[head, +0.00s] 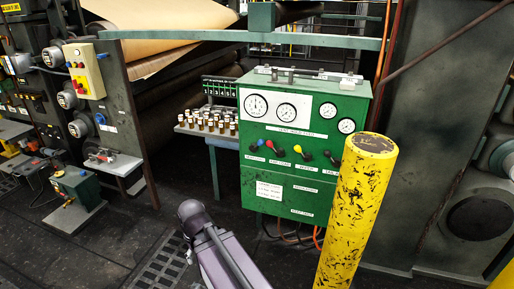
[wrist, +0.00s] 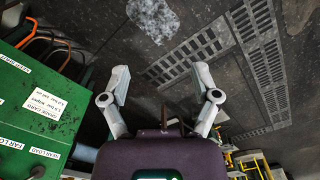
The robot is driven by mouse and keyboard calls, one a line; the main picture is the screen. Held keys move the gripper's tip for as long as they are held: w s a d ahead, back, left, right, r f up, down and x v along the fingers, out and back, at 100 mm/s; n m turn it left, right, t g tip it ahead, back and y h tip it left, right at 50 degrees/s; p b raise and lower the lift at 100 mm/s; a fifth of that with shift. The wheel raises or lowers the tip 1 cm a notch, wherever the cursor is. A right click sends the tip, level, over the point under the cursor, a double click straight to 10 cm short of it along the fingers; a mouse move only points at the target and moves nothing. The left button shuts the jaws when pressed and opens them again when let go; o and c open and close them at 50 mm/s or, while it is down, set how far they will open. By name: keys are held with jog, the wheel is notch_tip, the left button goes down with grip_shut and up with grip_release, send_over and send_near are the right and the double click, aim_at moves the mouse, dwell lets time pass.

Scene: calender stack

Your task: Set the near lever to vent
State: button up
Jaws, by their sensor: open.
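A green control cabinet (head: 290,190) stands right of centre in the head view, with gauges on its upper front. I cannot read which is the near lever in the head view. My gripper (wrist: 161,77) is open and empty over the dark floor, apart from the cabinet.
A yellow post (head: 355,215) stands before the cabinet's right side. A shelf with small brown bottles (head: 212,122) is left of the cabinet. Hoses (head: 290,236) hang beneath it. Floor grates (wrist: 200,55) show in the wrist view. Floor left of the cabinet is fairly open.

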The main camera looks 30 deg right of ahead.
jog(key=w+d+f+n+t+h+b, duration=0.1)
jog(key=w+d+f+t+h+b, duration=0.2)
jog(key=w+d, duration=0.7)
jog(key=n+t+h+b, duration=0.8)
jog(key=n+t+b, duration=0.25)
jog(key=n, duration=0.95)
send_near(260, 144)
jog(key=shift+s+a+f+t+p, duration=0.2)
jog(key=shift+s+a+p, duration=0.05)
jog(key=shift+s, duration=0.25)
jog(key=shift+s+a+f+t+p, duration=0.15)
jog(key=shift+s+a+p, duration=0.15)
jog(key=shift+s, duration=0.25)
jog(key=shift+w, duration=0.1)
jog(key=x, duration=1.3)
jog(key=shift+w+d, duration=0.2)
jog(key=shift+w, duration=0.05)
